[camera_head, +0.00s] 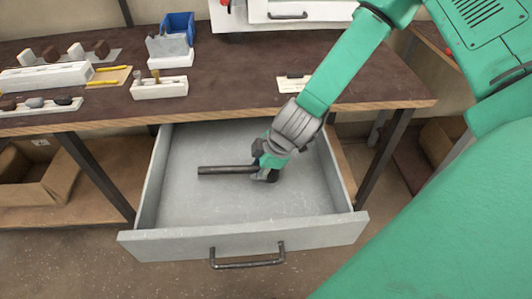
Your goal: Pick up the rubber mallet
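The rubber mallet shows as a dark handle (226,170) lying level in the open grey drawer (190,205), pointing left. Its right end, where the head would be, is covered by my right gripper (263,171). My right arm reaches down into the drawer from the upper right. The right gripper's dark fingers are at the right end of the handle, one above and one below it in the picture. Whether they are closed on it or only around it cannot be told. My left gripper is not in view.
The dark bench top (230,75) overhangs the drawer's back. It carries a blue bin (178,24), white blocks and small parts. A cardboard box (38,180) stands lower left.

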